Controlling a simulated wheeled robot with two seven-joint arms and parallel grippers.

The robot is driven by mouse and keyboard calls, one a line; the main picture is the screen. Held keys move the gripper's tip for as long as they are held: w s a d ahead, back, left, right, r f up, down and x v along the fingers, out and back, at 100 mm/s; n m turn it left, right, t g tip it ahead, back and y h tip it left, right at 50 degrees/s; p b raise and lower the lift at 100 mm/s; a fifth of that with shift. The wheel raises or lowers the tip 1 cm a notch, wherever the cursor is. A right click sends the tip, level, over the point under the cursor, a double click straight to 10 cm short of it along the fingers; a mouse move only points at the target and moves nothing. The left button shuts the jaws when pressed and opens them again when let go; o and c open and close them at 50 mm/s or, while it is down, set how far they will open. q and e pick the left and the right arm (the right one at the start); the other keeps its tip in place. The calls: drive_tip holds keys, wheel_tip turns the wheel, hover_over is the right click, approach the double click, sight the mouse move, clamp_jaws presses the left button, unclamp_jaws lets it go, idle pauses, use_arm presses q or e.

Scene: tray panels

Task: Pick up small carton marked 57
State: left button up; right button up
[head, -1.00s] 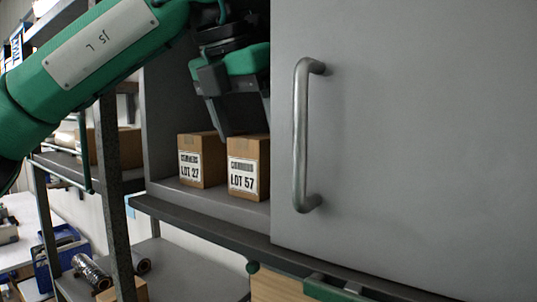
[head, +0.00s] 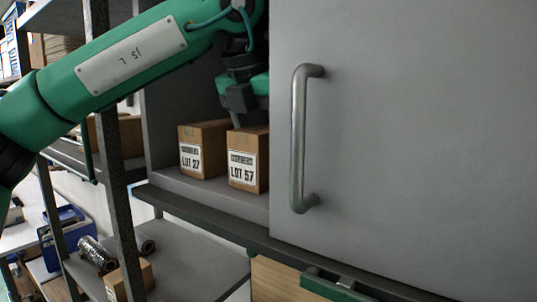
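The small carton marked LOT 57 (head: 247,158) stands upright on the cabinet shelf, close to the left edge of the grey door. A similar carton marked LOT 27 (head: 203,148) stands just left of it. My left gripper (head: 237,122) points down into the cabinet, with a finger at the top of the LOT 57 carton, near its back left. The door hides part of the gripper, and I cannot tell its opening or whether it touches the carton. My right gripper is not in view.
The grey cabinet door (head: 420,130) with its vertical metal handle (head: 299,140) covers the right side. A dark shelf post (head: 118,180) stands left of the cabinet. A lower shelf (head: 200,268) holds metal rolls (head: 96,253) and another small carton (head: 137,278).

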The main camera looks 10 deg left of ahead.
use_arm(q)
drive_tip(key=shift+a+f, duration=0.1)
drive_tip(key=shift+f, duration=0.1)
drive_tip(key=shift+c, duration=0.2)
drive_tip(key=c, duration=1.2)
drive_tip(key=shift+o, duration=0.2)
drive_tip(key=shift+r, duration=0.1)
